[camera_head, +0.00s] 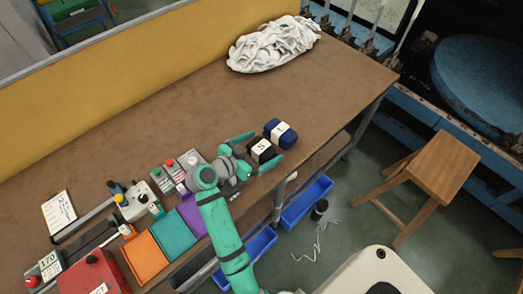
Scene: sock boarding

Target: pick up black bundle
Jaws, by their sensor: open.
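The black bundle (262,151), with a white label band, lies on the brown worktable (150,140) near its front edge. My gripper (259,152) is open, with one teal finger on the far side of the bundle and the other on its near right side. The bundle sits between the fingers; whether they touch it cannot be told. A dark blue bundle (281,133) with a white band stands just beyond, to the upper right, close to the finger tips.
A heap of white fabric (273,45) lies at the table's back. Orange (146,259), teal (171,235) and purple (193,215) panels and control boxes (133,203) line the left front. A wooden stool (443,160) and blue bins (307,202) stand off the table. The table's middle is clear.

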